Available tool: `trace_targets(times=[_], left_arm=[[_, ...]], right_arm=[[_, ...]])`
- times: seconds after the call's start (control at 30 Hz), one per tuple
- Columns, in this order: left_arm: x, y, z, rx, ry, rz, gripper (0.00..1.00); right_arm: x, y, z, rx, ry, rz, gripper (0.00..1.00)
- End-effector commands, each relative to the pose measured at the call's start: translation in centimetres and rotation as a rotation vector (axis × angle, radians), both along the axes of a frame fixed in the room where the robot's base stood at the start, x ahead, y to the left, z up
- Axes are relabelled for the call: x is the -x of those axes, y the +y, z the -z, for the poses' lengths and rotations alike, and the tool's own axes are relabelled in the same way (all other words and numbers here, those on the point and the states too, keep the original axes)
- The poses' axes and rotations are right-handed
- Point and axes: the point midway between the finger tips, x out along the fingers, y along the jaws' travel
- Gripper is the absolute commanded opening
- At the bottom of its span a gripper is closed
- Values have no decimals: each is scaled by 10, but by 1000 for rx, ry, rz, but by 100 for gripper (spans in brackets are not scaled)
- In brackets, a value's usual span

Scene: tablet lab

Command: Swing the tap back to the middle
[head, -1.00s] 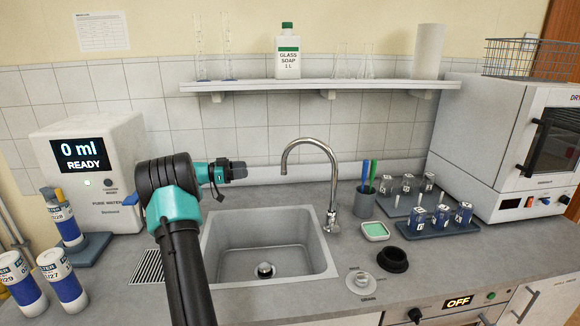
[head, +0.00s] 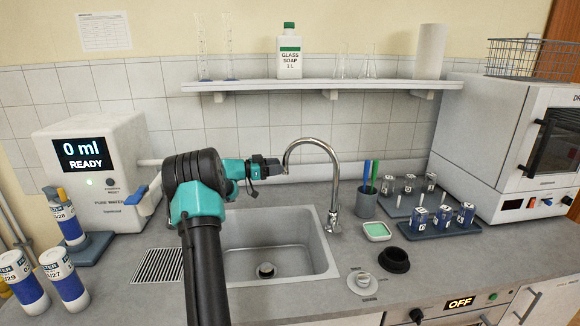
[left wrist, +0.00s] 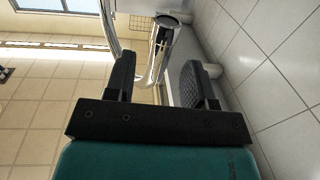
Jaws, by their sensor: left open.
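The chrome gooseneck tap (head: 334,185) stands upright at the back right of the sink (head: 325,262). Its spout arches to the left, and its end hangs near the sink's back edge in the head view. My left gripper (head: 279,167) is beside the spout's end, level with it, coming from the left. In the left wrist view, the tap's pipe (left wrist: 157,66) shows between the two spread fingers of my left gripper (left wrist: 160,72). The gripper is open; I cannot tell whether a finger touches the pipe. My right gripper is not in view.
A pen cup (head: 365,204), a soap dish (head: 377,231) and a rack of labelled jars (head: 440,231) stand right of the tap. A shelf (head: 320,86) with glassware runs above. The water unit (head: 100,150) stands at the left. The sink basin is clear.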

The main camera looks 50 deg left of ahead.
Motion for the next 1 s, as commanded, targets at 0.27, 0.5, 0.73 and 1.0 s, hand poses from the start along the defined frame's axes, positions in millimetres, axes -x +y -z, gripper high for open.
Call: trace_targets(times=[0.27,0.5,0.73,1.0], left_arm=[[-40,-17,0,-1,-1,1,49],[-52,-21,-1,-1,-1,-1,49],[-52,-21,0,-1,0,-1,49],[-52,-21,0,-1,0,-1,24]], right_arm=[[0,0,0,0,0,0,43],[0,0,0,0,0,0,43],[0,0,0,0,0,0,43],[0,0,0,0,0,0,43]])
